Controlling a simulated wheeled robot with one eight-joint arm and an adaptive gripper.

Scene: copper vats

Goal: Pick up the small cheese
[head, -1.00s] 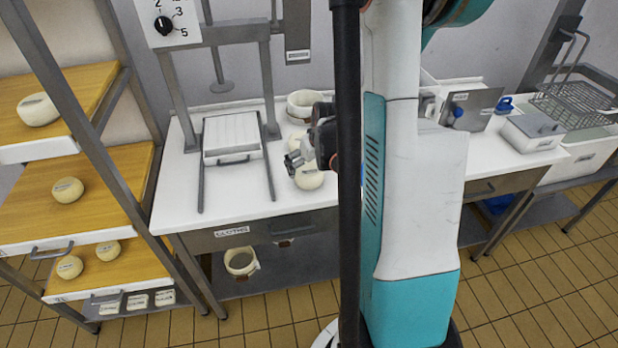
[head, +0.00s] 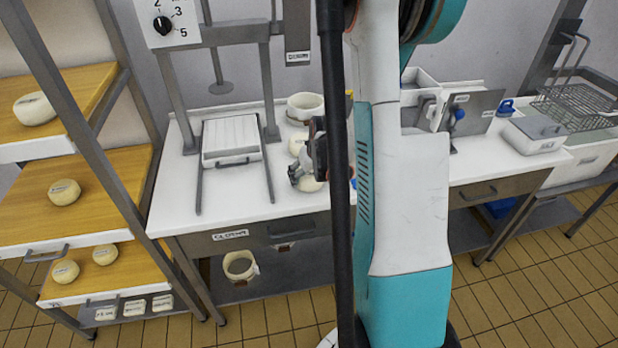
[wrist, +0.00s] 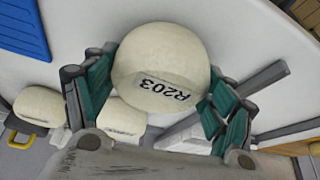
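In the head view my gripper (head: 300,174) is low over the worktop, partly hiding the cheese (head: 312,184). My arm column hides the area to its right.
Another cheese (head: 298,146) and a round pale pot (head: 305,107) stand behind. A press (head: 232,140) stands left of the gripper. Several cheeses fill the wooden rack shelves (head: 90,185) at far left. The worktop's front strip is clear.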

